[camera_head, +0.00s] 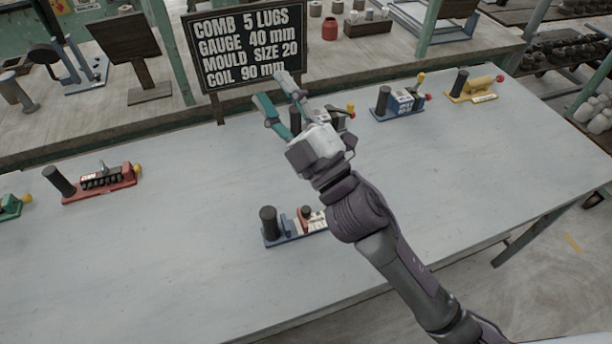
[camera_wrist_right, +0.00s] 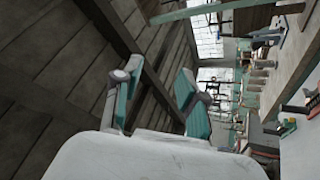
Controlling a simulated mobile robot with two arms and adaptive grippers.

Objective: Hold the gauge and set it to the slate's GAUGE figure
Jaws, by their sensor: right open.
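The slate (camera_head: 247,45) stands at the back of the table and reads COMB 5 LUGS, GAUGE 40 mm, MOULD SIZE 20, COIL 90 mm. Several small devices with dark upright grips stand on the table; I cannot tell which is the gauge. A blue-based device with white and red parts (camera_head: 283,238) is at the front middle, partly behind my right arm. Another device (camera_head: 338,113) is half hidden behind my right gripper (camera_head: 274,97). That gripper is open and empty, raised in front of the slate; its teal fingers show apart in the wrist view (camera_wrist_right: 152,84). My left gripper is out of view.
A red-based device (camera_head: 100,185) and a green one (camera_head: 10,207) are at left. A blue device (camera_head: 400,102) and a yellow one (camera_head: 474,87) are at the back right. The pale tabletop (camera_head: 170,260) is clear at the front left and right. Shelves stand behind.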

